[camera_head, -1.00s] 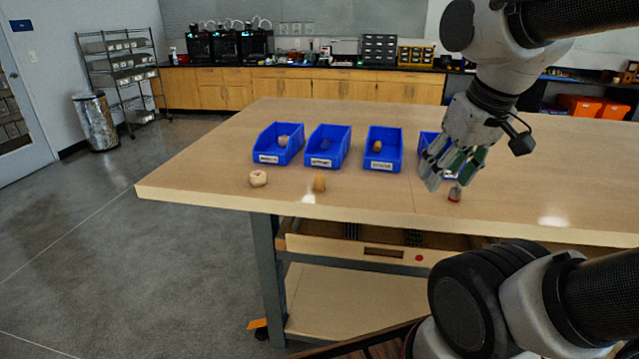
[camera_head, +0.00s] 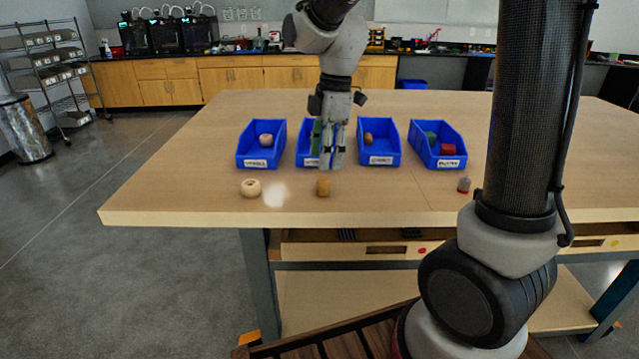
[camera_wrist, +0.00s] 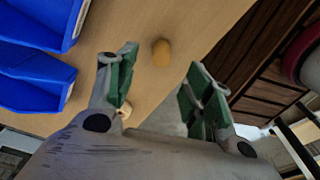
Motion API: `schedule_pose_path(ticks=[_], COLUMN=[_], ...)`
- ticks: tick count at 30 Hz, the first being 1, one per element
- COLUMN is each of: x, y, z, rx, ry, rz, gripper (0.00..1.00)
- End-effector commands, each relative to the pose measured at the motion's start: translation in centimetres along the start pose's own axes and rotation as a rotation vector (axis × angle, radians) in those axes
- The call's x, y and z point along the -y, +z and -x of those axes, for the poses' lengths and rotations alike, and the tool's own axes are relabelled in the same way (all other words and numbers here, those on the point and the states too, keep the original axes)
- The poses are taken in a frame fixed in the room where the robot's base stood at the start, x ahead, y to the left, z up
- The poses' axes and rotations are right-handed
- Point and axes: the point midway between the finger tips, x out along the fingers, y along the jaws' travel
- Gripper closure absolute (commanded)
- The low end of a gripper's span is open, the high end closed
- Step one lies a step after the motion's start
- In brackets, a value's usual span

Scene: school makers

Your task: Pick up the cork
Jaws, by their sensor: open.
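The cork (camera_head: 323,185) is a small tan cylinder standing near the front edge of the table. It also shows in the wrist view (camera_wrist: 161,53), just beyond the fingertips and between them. My gripper (camera_head: 328,160) is open and empty, above the table and a little behind the cork in the head view. In the wrist view its two green-padded fingers (camera_wrist: 158,72) are spread apart, and neither touches the cork.
Several blue bins stand in a row behind the cork, among them one (camera_head: 261,145) at left, one (camera_head: 379,143) right of my gripper and one (camera_head: 438,146) farther right. A pale wooden ring (camera_head: 250,188) lies left of the cork. A small grey-and-red piece (camera_head: 464,185) stands right.

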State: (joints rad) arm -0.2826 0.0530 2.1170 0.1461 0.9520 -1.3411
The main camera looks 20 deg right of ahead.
Motion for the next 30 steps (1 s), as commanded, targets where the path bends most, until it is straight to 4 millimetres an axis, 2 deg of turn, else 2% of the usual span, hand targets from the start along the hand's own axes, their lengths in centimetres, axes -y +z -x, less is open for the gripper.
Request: schedule_pose_path(ticks=[5, 21, 29, 30], x=[0.1, 0.1, 0.1, 0.1], y=[0.0, 0.1, 0.1, 0.1], z=[-0.5, -7.6, -7.8, -7.8], rx=[0.0, 0.001, 0.0, 0.001], ry=[-0.001, -0.001, 0.0, 0.0], rz=[0.108, 0.11, 0.109, 0.109], gripper=[0.49, 0.49, 0.49, 0.56])
